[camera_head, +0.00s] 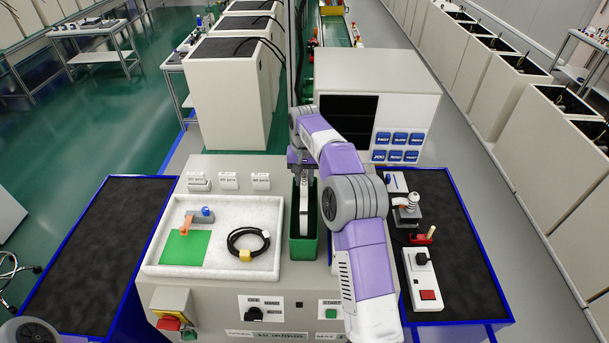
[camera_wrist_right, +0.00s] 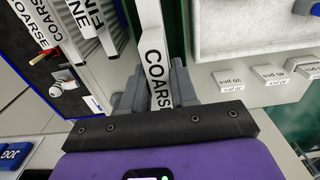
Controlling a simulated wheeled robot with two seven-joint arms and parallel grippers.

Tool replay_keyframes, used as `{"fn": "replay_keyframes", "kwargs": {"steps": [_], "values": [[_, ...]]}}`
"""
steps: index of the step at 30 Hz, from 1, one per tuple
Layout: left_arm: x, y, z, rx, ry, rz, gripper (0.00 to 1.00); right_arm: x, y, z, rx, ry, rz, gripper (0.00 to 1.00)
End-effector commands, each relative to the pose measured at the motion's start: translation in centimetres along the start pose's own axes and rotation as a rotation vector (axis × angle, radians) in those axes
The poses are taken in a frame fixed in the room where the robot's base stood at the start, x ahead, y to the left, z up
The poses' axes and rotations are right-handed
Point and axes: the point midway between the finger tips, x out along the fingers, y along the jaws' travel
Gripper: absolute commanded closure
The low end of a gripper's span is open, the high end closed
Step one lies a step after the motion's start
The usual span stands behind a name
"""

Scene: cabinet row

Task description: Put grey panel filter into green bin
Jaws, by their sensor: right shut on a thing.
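My right gripper (camera_head: 301,160) is over the green bin (camera_head: 303,248) and shut on a pale grey panel filter (camera_head: 304,212). The panel hangs upright below the fingers, and its lower part appears to be within the bin's opening; whether it touches the bottom cannot be seen. In the right wrist view my right gripper (camera_wrist_right: 157,88) pinches the panel (camera_wrist_right: 152,45), whose edge reads "COARSE". The bin's dark green wall (camera_wrist_right: 177,30) shows beside it. My left gripper is not in view.
A white tray (camera_head: 158,265) with a green sheet and a coiled black cable lies left of the bin. More labelled panels (camera_wrist_right: 40,25) stand on the other side in the wrist view. A white cabinet (camera_head: 375,70) stands behind. A dark side table (camera_head: 455,245) holds small devices at right.

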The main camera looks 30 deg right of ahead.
Motion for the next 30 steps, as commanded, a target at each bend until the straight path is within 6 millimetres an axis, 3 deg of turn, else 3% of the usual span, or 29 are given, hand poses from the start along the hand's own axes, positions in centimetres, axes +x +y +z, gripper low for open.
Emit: {"fn": "replay_keyframes", "kwargs": {"steps": [21,30], "values": [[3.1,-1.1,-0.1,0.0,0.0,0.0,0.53,5.8,0.0,0.0,-0.001,-0.001,0.001,1.0],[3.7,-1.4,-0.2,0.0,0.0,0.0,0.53,7.2,0.0,0.0,-0.001,0.0,0.0,1.0]]}}
